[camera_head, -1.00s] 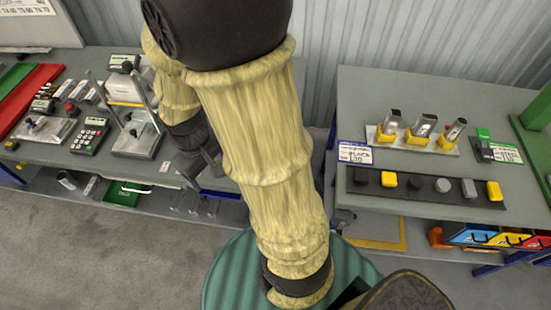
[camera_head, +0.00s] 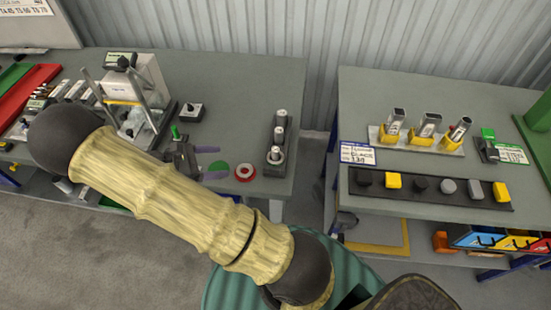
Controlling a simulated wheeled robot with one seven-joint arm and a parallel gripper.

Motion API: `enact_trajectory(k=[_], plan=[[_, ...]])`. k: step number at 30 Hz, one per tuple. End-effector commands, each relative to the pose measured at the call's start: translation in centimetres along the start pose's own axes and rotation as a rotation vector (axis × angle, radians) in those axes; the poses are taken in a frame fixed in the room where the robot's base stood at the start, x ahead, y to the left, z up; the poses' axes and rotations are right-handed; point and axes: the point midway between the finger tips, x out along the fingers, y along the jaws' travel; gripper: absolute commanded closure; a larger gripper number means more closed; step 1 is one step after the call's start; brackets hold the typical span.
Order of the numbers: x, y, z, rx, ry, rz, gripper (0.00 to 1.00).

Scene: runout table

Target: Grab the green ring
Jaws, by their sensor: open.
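The green ring (camera_head: 218,166) lies on the left grey table near its front edge. It shows as a small green round shape, partly hidden by my gripper's lower finger. My gripper (camera_head: 214,162) is over the table, fingers pointing right, open, with the green ring in view between and just below the fingers. I cannot tell its height above the ring or whether it touches it. Nothing is seen held.
A red ring (camera_head: 244,173) with a pale centre lies just right of the green ring. A dark stand with upright posts (camera_head: 277,142) is further right. A clear-sided instrument (camera_head: 140,95) and a small switch box (camera_head: 192,112) stand behind. A gap separates the right table (camera_head: 440,90).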

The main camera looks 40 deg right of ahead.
Motion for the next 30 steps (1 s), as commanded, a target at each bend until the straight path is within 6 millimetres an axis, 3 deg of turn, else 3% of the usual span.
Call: enact_trajectory(k=[6, 10, 24, 30], plan=[[0.2, -0.1, 0.0, 0.001, 0.003, -0.002, 0.26], [1.4, -0.1, 0.2, 0.000, 0.001, -0.003, 0.26], [9.6, -0.2, 0.3, 0.000, 0.000, -0.007, 0.26], [12.0, -0.1, 0.1, 0.000, 0.004, -0.003, 0.26]])
